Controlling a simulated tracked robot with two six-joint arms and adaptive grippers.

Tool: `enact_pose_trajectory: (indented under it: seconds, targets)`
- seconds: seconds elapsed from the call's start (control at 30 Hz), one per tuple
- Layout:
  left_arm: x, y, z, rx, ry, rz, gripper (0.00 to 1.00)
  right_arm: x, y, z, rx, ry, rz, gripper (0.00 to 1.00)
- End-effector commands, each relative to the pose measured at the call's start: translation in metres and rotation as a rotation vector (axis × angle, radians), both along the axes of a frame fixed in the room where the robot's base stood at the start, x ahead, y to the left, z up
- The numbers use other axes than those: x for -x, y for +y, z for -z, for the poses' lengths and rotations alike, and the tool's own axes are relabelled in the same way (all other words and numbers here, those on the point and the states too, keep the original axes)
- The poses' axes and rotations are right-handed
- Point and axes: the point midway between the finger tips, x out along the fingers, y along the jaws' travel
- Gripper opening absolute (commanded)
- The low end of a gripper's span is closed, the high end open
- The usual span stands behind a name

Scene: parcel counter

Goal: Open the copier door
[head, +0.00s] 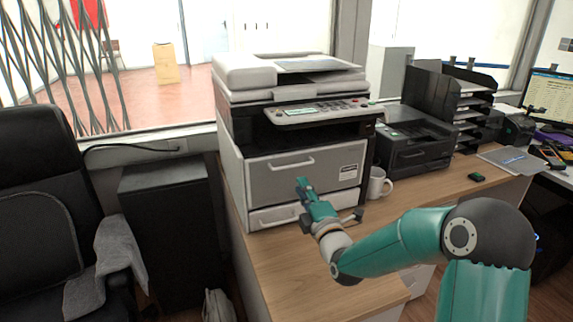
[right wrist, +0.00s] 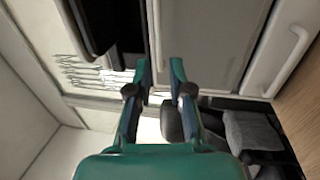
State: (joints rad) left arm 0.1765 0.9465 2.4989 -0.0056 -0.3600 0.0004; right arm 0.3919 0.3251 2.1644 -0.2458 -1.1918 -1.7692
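The copier (head: 290,110) stands on the wooden counter. Its grey front door (head: 265,182) is closed flat against the body, with a pale bar handle (head: 291,163) near its top. My right gripper (head: 303,187) is in front of the door, just below the handle in the head view. In the right wrist view the grey door (right wrist: 210,40) shows sideways. The fingers of my right gripper (right wrist: 155,78) are apart with nothing between them. A pale bar that looks like the handle (right wrist: 155,30) lies ahead of the fingertips. My left gripper is not in view.
A paper drawer (head: 275,216) with its own handle (right wrist: 290,62) is under the door. A white mug (head: 377,184) stands close to the copier's right side, near a black printer (head: 412,140). The counter's front (head: 300,270) is clear. A black chair (head: 45,200) is at the left.

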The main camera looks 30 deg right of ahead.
Motion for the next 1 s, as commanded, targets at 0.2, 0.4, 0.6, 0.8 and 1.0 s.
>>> enact_pose_trajectory:
  seconds: [0.2,0.4,0.6,0.8,1.0]
  targets:
    - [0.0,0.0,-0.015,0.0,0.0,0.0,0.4,-0.045,-0.013,-0.01,-0.003,0.0,0.003,0.2]
    - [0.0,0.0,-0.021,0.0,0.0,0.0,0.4,-0.075,-0.02,-0.015,-0.003,0.0,0.003,0.2]
    - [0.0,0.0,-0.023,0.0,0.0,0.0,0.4,-0.087,-0.023,-0.017,-0.003,0.001,0.003,0.2]
    - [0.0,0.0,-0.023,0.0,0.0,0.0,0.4,-0.089,-0.024,-0.017,-0.003,0.001,0.003,0.2]
    - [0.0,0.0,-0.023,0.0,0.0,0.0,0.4,-0.089,-0.024,-0.017,-0.003,0.0,0.004,0.05]
